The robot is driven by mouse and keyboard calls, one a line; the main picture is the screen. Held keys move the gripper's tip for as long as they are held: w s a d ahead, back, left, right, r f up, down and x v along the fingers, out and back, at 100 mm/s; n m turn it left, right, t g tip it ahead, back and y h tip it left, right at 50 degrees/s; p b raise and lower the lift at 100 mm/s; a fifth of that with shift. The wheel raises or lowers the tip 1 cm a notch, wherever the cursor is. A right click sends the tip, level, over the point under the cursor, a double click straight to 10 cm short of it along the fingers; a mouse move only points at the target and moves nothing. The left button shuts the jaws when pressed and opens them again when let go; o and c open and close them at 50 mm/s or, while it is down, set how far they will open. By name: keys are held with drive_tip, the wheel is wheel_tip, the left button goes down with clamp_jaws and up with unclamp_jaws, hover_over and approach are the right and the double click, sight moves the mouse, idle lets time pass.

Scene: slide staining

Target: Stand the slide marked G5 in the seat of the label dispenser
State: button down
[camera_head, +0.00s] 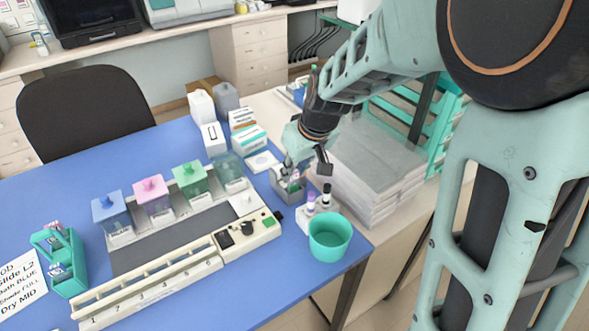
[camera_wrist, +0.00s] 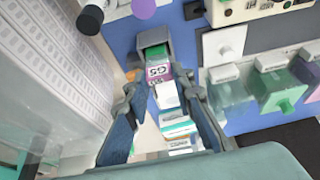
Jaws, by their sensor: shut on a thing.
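The slide marked G5 (camera_wrist: 157,71) shows its pink label between my fingertips in the wrist view. My gripper (camera_wrist: 160,92) is shut on it. The label dispenser (camera_wrist: 153,39) is a grey block with green inside, just beyond the slide; the slide's far end overlaps its opening. I cannot tell whether the slide touches the seat. In the head view my gripper (camera_head: 303,158) is directly above the grey dispenser (camera_head: 290,190), and the slide is too small there to make out clearly.
Purple- and black-capped bottles (camera_head: 318,201) and a teal cup (camera_head: 329,239) stand close by at the front right. The staining station (camera_head: 240,235) with coloured jars lies left. Boxes (camera_head: 247,135) stand behind, and a pale stack (camera_head: 375,165) is right.

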drive_tip(key=shift+f+b, duration=0.3)
drive_tip(key=c, duration=1.6)
unclamp_jaws()
drive_tip(key=v, duration=1.2)
drive_tip(key=shift+r, duration=0.1)
